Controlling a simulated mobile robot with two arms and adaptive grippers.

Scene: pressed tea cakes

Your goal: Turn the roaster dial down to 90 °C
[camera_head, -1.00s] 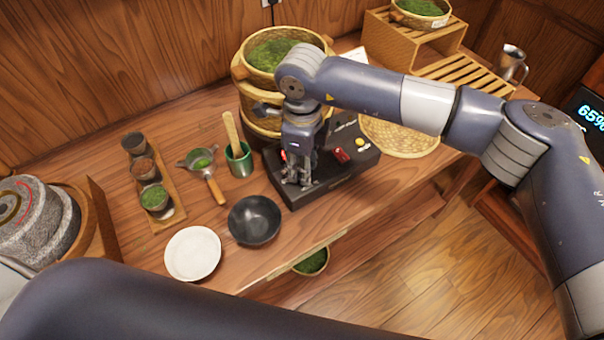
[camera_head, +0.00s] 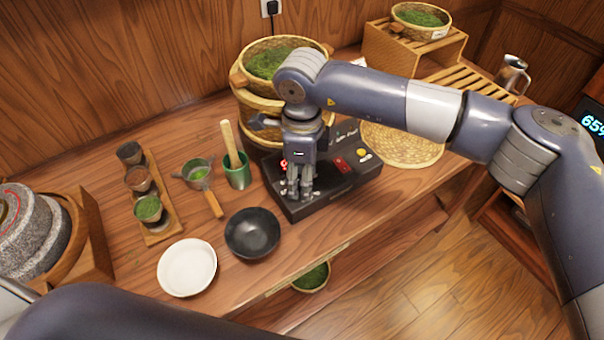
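A small piece of a red lit readout (camera_head: 284,163) peeks out left of my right gripper, too covered to read. My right gripper (camera_head: 300,192) points down at the left part of the panel, its fingers close together. The dial is not visible; the gripper covers that part of the panel. I cannot tell whether the fingers hold it. My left arm crosses the bottom edge, its gripper out of view.
A black bowl (camera_head: 252,233) and a white dish (camera_head: 187,267) stand near the counter's front edge. A green cup (camera_head: 237,171) with a wooden tool, a strainer (camera_head: 198,173) and a rack of small cups (camera_head: 160,222) are left of the roaster. A woven mat (camera_head: 405,148) lies right.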

